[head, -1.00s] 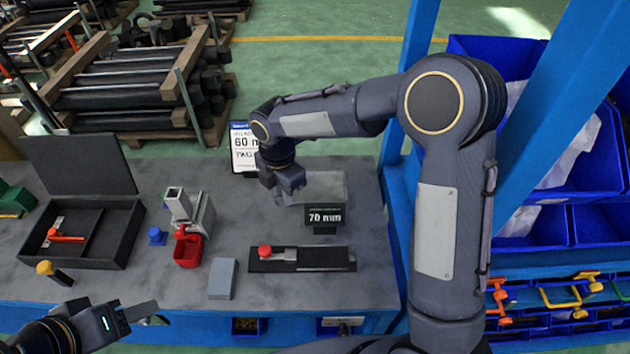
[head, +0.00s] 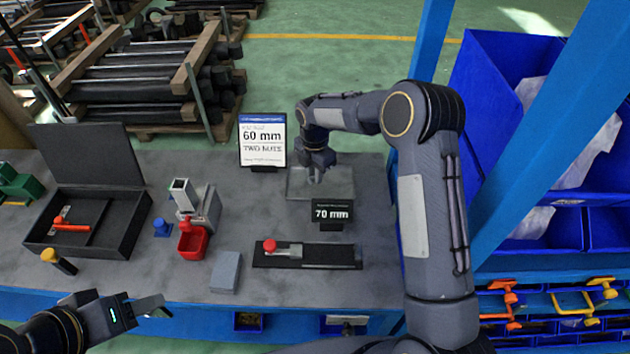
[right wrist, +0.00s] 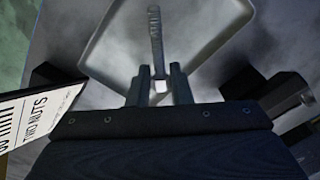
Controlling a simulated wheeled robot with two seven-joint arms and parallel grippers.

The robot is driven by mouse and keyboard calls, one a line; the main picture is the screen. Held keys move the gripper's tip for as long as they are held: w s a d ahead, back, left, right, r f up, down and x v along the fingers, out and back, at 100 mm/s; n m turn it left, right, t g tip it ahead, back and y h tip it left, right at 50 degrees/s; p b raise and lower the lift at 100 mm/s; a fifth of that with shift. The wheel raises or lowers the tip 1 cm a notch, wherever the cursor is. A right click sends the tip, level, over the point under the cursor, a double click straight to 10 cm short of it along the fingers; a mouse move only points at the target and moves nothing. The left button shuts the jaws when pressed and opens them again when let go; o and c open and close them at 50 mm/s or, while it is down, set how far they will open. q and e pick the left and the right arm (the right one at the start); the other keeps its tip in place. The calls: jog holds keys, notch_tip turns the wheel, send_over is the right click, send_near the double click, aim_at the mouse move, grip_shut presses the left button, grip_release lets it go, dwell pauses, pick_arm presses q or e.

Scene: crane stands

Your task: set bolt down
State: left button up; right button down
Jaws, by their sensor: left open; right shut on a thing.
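My right gripper (head: 316,172) is over the left-middle part of a shallow grey tray (head: 343,194), at the back right of the bench. In the right wrist view its fingers (right wrist: 160,88) are shut on a thin grey threaded bolt (right wrist: 156,38). The bolt's shaft shows against the floor of the tray (right wrist: 92,50). I cannot tell whether the bolt touches that floor. In the head view the gripper hides the bolt. My left gripper (head: 152,306) is open and empty off the bench's front edge.
A 60 mm sign (head: 262,142) stands left of the tray, a 70 mm sign (head: 332,213) in front. A black fixture with a red knob (head: 270,246), a grey block (head: 226,272), a red bin (head: 193,241) and an open black case (head: 120,240) stand around. A blue post flanks the right.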

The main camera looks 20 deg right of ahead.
jog(key=shift+w+f+b, duration=0.1)
jog(key=shift+f+b, duration=0.55)
jog(key=shift+f, duration=1)
jog(key=shift+d, duration=0.1)
jog(key=shift+f, duration=0.25)
jog(key=c, duration=1.3)
grip_release()
jog(key=shift+r, duration=0.1)
jog(key=shift+r, duration=0.15)
notch_tip(320, 180, up, 12)
jog(key=b, duration=0.2)
jog(key=shift+b, duration=0.35)
